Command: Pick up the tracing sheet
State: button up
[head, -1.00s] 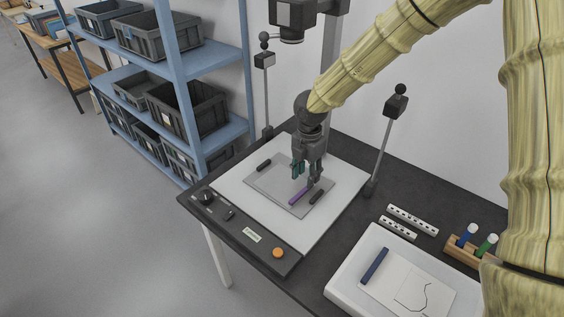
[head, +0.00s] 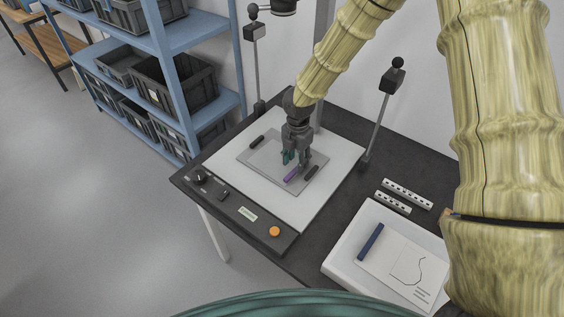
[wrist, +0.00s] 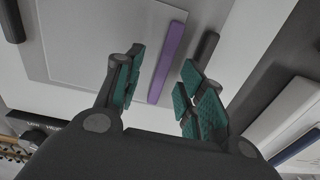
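A grey translucent sheet (head: 262,160), which I take to be the tracing sheet, lies flat on the white board (head: 222,163) of the copy stand. A purple bar (head: 291,175) lies along one edge of it. My gripper (head: 296,161) is over that edge, pointing down. In the wrist view, my gripper (wrist: 164,66) is open, with its green finger pads apart on either side of the purple bar (wrist: 167,60). I see no contact with the bar; the height gap is hard to judge. The sheet (wrist: 90,45) spreads to the left.
Dark bars (head: 257,141) and (head: 311,172) lie by the sheet's edges. A white tray (head: 345,262) on the right holds a paper with a drawn line (head: 392,270) and a blue bar (head: 370,242). A lamp post (head: 376,125) stands behind the board.

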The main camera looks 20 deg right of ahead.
jog(key=shift+s+f, duration=0.45)
jog(key=shift+f, duration=0.2)
jog(key=shift+w+f, duration=0.25)
jog(key=shift+f, duration=0.55)
jog(key=shift+s+r, duration=0.15)
jog(key=shift+s, duration=0.05)
grip_shut()
